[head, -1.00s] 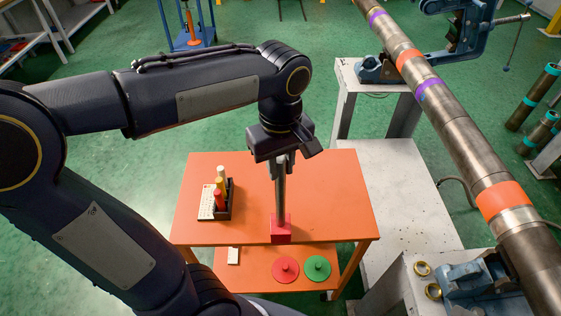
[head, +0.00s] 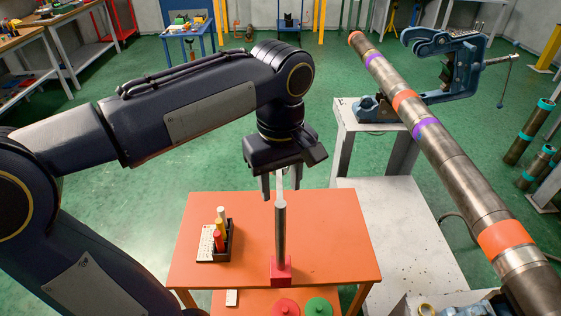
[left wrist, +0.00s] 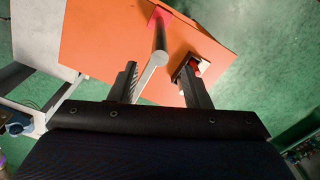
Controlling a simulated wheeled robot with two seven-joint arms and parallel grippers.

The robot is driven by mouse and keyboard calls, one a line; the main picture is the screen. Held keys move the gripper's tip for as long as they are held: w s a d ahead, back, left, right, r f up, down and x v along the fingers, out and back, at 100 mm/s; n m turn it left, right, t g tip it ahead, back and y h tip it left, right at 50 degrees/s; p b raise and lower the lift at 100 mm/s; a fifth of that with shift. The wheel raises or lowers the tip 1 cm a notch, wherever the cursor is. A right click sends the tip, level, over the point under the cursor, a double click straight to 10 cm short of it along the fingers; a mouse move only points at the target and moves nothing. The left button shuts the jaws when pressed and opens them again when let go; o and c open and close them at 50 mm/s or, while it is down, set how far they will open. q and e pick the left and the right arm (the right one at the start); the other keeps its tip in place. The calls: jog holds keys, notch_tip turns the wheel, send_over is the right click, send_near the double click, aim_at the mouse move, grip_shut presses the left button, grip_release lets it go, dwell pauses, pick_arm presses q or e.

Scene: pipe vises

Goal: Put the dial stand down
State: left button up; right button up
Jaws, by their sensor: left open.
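The dial stand is a grey upright post (head: 280,235) on a red block base (head: 281,269). It stands on the orange table (head: 335,235) near its front edge. My left gripper (head: 281,190) is open above the post, with its fingers pointing down on either side of the post's line. In the left wrist view the post's pale round top (left wrist: 156,59) shows between the two spread fingers (left wrist: 159,70), with no finger touching it. The red base shows partly at the top of that view. My right gripper is not in view.
A tray (head: 214,243) with red, yellow and white pegs stands on the table's left. Red (head: 285,307) and green (head: 318,306) discs lie on the lower shelf. A long pipe (head: 455,181) in blue vises (head: 440,75) runs along the right.

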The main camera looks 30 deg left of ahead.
pick_arm(q)
notch_tip(320, 180, up, 4)
jog(key=s+f+m+t+h, duration=0.3)
jog(key=s+f+m+t, duration=0.2)
jog(key=s+f+m, duration=0.4)
notch_tip(320, 180, down, 6)
jog(key=shift+s+d+r+t+h, duration=0.2)
jog(key=shift+s+t+h, duration=0.15)
jog(key=shift+s, duration=0.45)
dwell(0.4)
